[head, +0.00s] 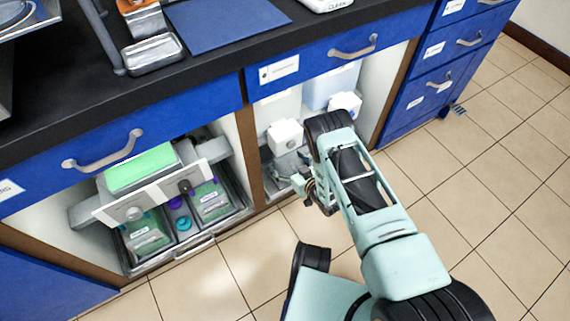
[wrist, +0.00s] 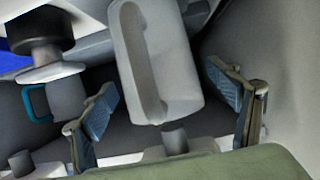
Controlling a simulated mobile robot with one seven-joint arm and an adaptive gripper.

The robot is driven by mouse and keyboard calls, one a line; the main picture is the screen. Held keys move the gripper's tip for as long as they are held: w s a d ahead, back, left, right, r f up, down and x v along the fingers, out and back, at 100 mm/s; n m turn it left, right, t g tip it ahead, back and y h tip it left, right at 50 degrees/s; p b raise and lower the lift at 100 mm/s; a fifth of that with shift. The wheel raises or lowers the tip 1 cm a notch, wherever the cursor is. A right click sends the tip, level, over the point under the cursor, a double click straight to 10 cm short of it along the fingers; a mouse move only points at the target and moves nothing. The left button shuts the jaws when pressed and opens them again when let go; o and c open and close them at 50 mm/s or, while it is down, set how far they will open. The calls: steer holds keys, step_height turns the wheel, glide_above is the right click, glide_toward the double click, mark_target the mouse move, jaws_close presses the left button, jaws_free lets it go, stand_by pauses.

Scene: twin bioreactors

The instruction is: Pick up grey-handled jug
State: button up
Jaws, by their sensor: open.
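My gripper (head: 304,183) is at the front of the open right-hand cabinet bay in the head view, low and near its floor. In the wrist view my gripper (wrist: 172,100) is open, one finger on each side. A large light grey slotted part (wrist: 181,60) shows in the gap between the fingers, with no finger visibly closed on it. I cannot tell whether it is the grey-handled jug's handle or a fixture. A grey vessel with a teal handle (wrist: 66,100) stands beyond the left finger. In the head view my arm hides much of this area.
The bay holds white containers with blocky white fronts (head: 285,135), close above my gripper. A brown cabinet divider (head: 249,155) stands to the left. The left bay holds a tray (head: 205,239) with green-labelled boxes. The tiled floor (head: 470,190) to the right is clear.

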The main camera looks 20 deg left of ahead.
steer(key=shift+c, duration=0.2)
steer(key=c, duration=1.5)
steer(key=shift+w+r, duration=0.1)
steer(key=shift+r, duration=0.05)
